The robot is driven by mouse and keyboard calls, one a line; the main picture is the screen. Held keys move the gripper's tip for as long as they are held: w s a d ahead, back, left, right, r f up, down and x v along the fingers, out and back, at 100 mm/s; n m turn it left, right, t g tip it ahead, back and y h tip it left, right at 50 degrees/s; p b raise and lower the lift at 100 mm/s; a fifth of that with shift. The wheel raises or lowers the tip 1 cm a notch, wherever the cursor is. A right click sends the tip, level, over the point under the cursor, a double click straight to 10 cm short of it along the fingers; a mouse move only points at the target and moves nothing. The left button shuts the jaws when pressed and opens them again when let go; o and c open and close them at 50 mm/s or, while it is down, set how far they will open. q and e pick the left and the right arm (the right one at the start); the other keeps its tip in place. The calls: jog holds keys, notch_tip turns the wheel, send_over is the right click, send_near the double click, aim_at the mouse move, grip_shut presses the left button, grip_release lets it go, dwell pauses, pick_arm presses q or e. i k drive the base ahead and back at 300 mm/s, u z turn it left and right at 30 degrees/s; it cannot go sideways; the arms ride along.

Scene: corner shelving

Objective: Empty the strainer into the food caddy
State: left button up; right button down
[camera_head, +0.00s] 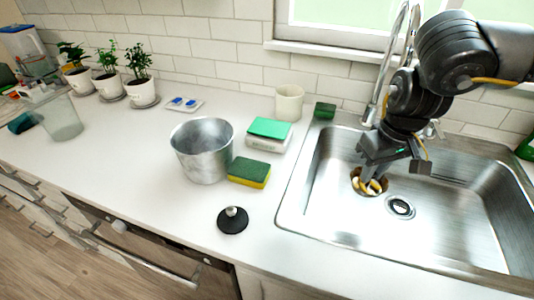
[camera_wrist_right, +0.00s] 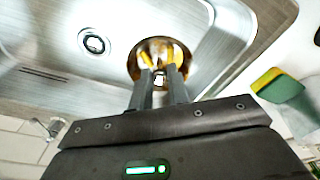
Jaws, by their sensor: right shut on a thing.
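The strainer (camera_head: 356,173) is a small brass-coloured bowl with yellow scraps inside, in the left part of the sink, beside the open drain. It also shows in the right wrist view (camera_wrist_right: 135,66). My right gripper (camera_head: 373,177) reaches down from above and is shut on a small part at the strainer's middle, between its fingertips (camera_wrist_right: 159,78). I cannot tell whether the strainer touches the sink floor. A grey metal bucket (camera_head: 203,152), which looks like the food caddy, stands open on the counter left of the sink. My left gripper is out of view.
The steel sink (camera_head: 300,228) has a drain (camera_head: 400,207) and a faucet (camera_head: 380,80) behind. A black knobbed lid (camera_head: 233,220) lies before the bucket. A sponge (camera_head: 249,173), a green-topped box (camera_head: 268,134) and a cup (camera_head: 289,102) stand between bucket and sink. Potted plants (camera_head: 143,93) line the wall.

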aim_at(202, 146)
jog(key=k, duration=0.4)
jog(key=z, duration=3.2)
jog(key=k, duration=1.95)
jog(key=u, duration=2.05)
